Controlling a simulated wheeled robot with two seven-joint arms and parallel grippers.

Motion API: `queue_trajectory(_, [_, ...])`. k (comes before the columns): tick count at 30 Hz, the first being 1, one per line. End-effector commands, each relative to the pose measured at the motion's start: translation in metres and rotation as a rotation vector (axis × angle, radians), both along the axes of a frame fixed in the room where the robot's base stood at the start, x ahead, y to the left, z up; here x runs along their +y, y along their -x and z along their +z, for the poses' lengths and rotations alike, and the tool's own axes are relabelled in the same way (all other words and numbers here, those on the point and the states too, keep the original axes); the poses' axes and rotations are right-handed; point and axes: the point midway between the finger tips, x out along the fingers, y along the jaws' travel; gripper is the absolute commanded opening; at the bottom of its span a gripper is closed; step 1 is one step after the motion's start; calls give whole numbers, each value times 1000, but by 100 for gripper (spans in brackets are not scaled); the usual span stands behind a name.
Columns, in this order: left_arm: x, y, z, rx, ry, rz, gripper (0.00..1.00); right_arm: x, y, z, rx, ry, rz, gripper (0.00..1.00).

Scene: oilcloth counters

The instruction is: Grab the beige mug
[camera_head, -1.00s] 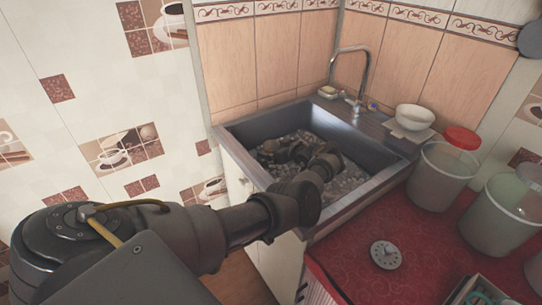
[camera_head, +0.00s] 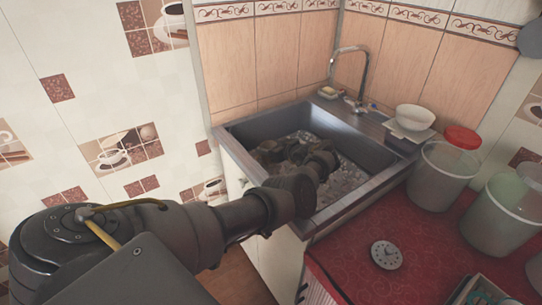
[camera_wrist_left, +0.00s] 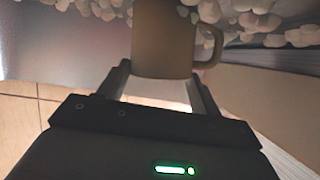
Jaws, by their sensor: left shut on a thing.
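The beige mug (camera_wrist_left: 163,38) is between the two fingers of my left gripper (camera_wrist_left: 160,76) in the left wrist view, with its handle to the right. The fingers are shut on the mug's body. In the head view my left arm reaches into the metal sink (camera_head: 348,128), and my left gripper (camera_head: 270,153) is down inside the basin. The mug cannot be made out clearly there. My right gripper is not in view.
Pale pebble-like shapes (camera_wrist_left: 262,20) lie around the mug. A faucet (camera_head: 364,75) and a white bowl (camera_head: 414,117) are behind the sink. Clear containers (camera_head: 441,180) and a round grey dial (camera_head: 386,255) stand on the red counter (camera_head: 345,250).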

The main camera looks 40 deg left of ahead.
Motion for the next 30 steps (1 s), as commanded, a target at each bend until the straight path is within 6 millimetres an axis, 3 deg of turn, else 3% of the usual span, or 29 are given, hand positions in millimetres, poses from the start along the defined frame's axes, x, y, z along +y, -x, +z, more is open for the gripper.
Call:
queue_trajectory(2, [-1, 1, -5, 6, 7, -1, 15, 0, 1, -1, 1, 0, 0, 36])
queue_trajectory(11, [-2, 2, -3, 6, 8, -1, 15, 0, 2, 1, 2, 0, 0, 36])
queue_trajectory(14, [-2, 1, 8, 6, 7, -1, 15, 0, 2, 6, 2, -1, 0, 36])
queue_trajectory(24, [-1, 0, 74, -1, 3, -1, 15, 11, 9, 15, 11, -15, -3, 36])
queue_trajectory(30, [-1, 1, 94, 1, 3, 0, 15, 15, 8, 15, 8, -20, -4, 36])
